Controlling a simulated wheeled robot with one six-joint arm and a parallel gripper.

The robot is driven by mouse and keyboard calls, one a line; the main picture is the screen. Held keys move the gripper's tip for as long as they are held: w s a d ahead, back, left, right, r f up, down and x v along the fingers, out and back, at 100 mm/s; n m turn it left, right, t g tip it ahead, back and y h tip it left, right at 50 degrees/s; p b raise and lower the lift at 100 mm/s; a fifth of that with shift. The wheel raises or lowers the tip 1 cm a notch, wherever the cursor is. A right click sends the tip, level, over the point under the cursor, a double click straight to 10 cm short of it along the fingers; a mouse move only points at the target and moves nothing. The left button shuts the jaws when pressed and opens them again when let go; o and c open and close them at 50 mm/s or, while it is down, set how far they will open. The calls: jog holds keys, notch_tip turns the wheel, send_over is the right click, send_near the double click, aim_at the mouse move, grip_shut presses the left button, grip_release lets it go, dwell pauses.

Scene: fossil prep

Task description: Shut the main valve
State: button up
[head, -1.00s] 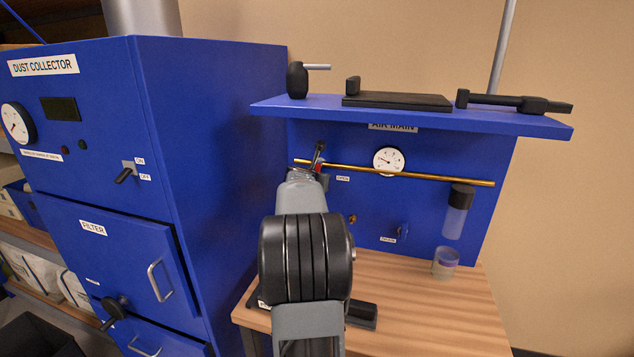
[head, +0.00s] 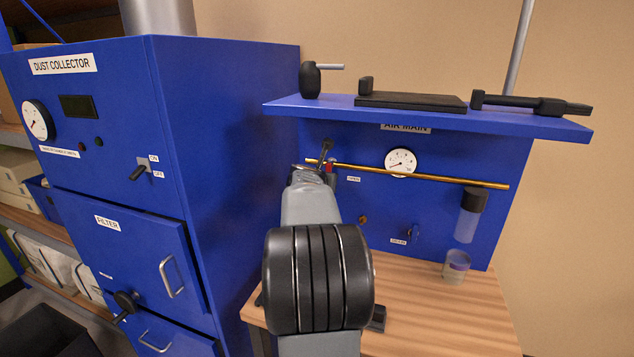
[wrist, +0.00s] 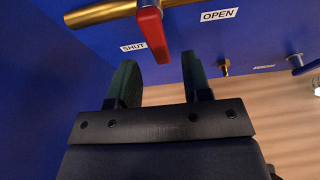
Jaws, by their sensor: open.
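The main valve has a red lever (wrist: 152,36) on a brass pipe (wrist: 100,12). In the wrist view the lever hangs down across the pipe, tilted slightly, between the SHUT label (wrist: 133,47) and the OPEN label (wrist: 219,15), nearer SHUT. My gripper (wrist: 158,74) is open. The lever's tip appears between its two fingers in the picture; I cannot tell whether a finger touches it. In the head view a bit of the red lever (head: 329,168) shows at the pipe's left end, and my arm hides much of the valve.
The blue AIR MAIN panel carries a gauge (head: 401,162) and a shelf (head: 430,116) with black tools above the pipe. A clear cup (head: 456,266) stands on the wooden bench (head: 430,310). The blue dust collector (head: 235,150) stands close on the left.

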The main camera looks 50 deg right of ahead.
jog(key=v, duration=0.9)
jog(key=shift+a, duration=0.2)
jog(key=shift+r, duration=0.1)
